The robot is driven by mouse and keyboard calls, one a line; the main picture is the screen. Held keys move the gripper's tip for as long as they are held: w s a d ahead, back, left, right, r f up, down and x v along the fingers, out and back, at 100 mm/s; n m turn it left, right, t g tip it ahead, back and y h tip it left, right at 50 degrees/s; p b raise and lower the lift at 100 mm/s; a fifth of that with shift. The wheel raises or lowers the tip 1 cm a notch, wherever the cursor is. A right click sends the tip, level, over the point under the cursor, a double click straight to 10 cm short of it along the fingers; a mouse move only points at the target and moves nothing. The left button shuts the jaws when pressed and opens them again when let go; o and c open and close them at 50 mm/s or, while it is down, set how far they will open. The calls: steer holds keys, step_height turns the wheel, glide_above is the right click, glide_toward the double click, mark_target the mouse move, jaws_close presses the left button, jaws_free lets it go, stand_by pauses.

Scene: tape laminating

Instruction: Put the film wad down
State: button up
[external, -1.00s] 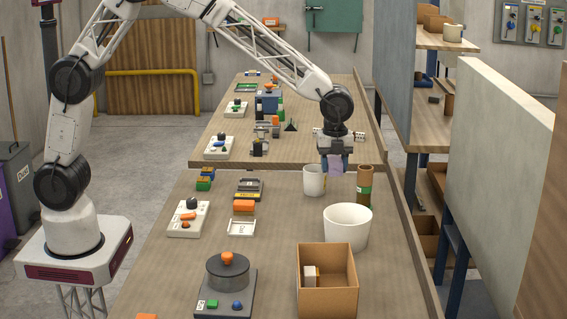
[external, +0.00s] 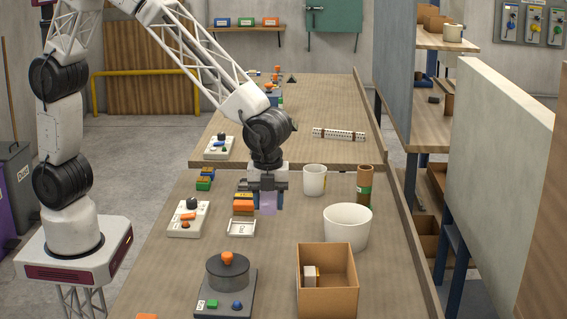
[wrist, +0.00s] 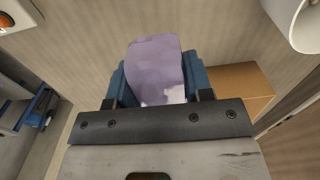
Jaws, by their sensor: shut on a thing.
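The film wad (external: 268,203) is a small pale purple piece. My gripper (external: 267,202) is shut on it and holds it above the near table, just right of the small white tray (external: 241,228). In the wrist view the film wad (wrist: 156,70) stands up between the blue fingers of my gripper (wrist: 158,85) and looks smooth with light patches. I cannot tell the exact height of the wad above the table.
A white mug (external: 314,180), a brown cylinder (external: 364,185) and a white bowl (external: 346,228) stand to the right. An open cardboard box (external: 327,288) holds a small block. A round grey device (external: 228,275) with an orange knob stands in front. Bare table lies between these.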

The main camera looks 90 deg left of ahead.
steer(key=s+d, duration=0.5)
steer(key=s, duration=0.1)
steer(key=shift+s+f, duration=0.15)
steer(key=shift+s, duration=0.1)
steer(key=shift+f, duration=3.15)
steer(key=shift+f, duration=0.1)
steer(key=shift+f, duration=1.75)
steer(key=shift+f, duration=0.1)
steer(key=o, duration=0.9)
